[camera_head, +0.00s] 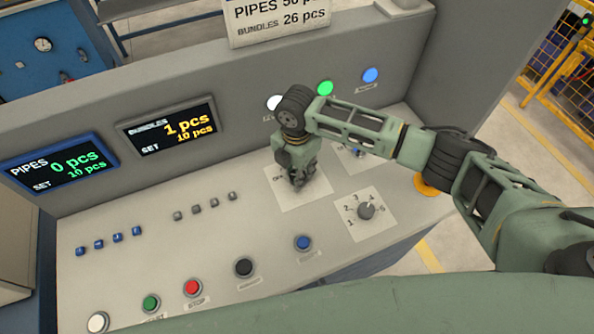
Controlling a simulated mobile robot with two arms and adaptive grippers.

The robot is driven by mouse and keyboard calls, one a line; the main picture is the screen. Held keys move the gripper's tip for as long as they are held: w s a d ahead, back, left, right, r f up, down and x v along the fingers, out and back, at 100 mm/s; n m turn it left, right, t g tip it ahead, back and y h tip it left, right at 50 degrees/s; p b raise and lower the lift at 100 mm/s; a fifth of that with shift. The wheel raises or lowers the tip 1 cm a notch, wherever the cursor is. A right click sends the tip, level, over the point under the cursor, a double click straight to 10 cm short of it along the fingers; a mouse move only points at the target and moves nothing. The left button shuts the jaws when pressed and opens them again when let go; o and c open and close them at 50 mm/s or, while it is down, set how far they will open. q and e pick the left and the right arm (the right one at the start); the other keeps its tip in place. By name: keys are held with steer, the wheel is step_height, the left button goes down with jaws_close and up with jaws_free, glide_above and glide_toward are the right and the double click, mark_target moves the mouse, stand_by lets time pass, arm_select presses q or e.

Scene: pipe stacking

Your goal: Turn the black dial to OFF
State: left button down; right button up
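My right arm reaches in from the right, and its gripper (299,184) points down over a white label plate (312,201) on the control panel. Part of a printed word starting with "O" shows at the plate's left edge. The gripper covers the middle of this plate, so the dial there and its pointing direction are hidden. I cannot tell whether the fingers are open or shut, or whether they touch the dial. My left gripper is not in view.
A grey numbered knob (366,211) sits close to the right. Another switch (358,152) is partly behind my arm. Push buttons, including a red one (192,287) and a blue one (303,242), line the front. Two displays (170,130) stand at the back left.

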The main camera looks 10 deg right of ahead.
steer(key=shift+w+a+r, duration=0.1)
steer(key=shift+w+r, duration=0.15)
steer(key=shift+w, duration=0.1)
steer(key=o, duration=0.9)
steer(key=shift+o, duration=0.7)
steer(key=shift+f, duration=0.15)
steer(key=shift+s, duration=0.1)
step_height(320, 180, up, 12)
